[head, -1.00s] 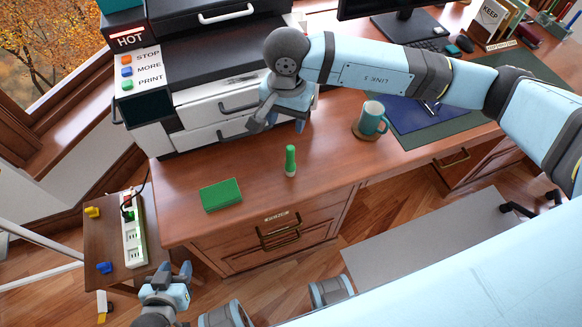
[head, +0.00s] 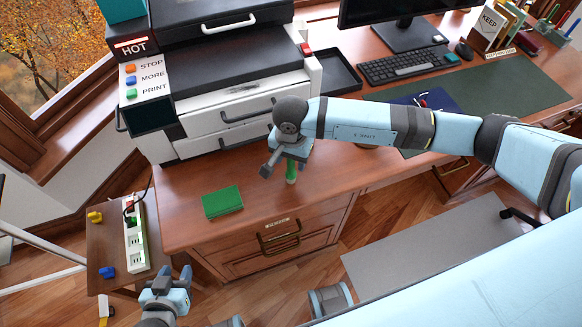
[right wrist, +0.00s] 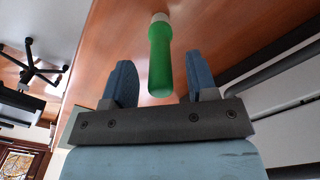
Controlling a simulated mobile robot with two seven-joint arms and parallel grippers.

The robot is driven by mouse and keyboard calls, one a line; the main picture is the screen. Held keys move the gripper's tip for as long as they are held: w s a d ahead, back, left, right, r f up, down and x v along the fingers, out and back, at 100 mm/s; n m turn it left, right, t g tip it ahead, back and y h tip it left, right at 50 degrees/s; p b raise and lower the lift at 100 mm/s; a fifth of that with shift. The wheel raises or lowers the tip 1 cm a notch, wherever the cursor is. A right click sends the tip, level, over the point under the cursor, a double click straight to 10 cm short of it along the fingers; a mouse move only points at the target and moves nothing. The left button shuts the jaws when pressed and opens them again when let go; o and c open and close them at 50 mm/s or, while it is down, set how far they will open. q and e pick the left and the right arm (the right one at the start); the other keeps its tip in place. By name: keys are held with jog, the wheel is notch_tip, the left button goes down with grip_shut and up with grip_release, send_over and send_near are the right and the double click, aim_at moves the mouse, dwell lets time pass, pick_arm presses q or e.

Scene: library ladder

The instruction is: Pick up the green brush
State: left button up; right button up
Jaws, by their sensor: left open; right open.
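The green brush (head: 291,172) stands upright on the wooden desk, to the right of a green block. In the head view my right gripper (head: 281,166) is right at the brush and hides its upper part. In the right wrist view the brush (right wrist: 160,60) shows its green handle and a pale end. Its handle lies between the two blue fingers of my right gripper (right wrist: 156,85), which are open with a gap on each side. My left gripper (head: 170,284) is open and empty, low at the left, in front of the desk.
The green block (head: 222,201) lies near the desk's front edge. A large printer (head: 215,100) stands behind the brush. A small side table with a power strip (head: 134,240) is at the left. A keyboard (head: 405,65) and a dark mat lie at the back right.

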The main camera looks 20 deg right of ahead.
jog(key=shift+f, duration=0.6)
grip_shut()
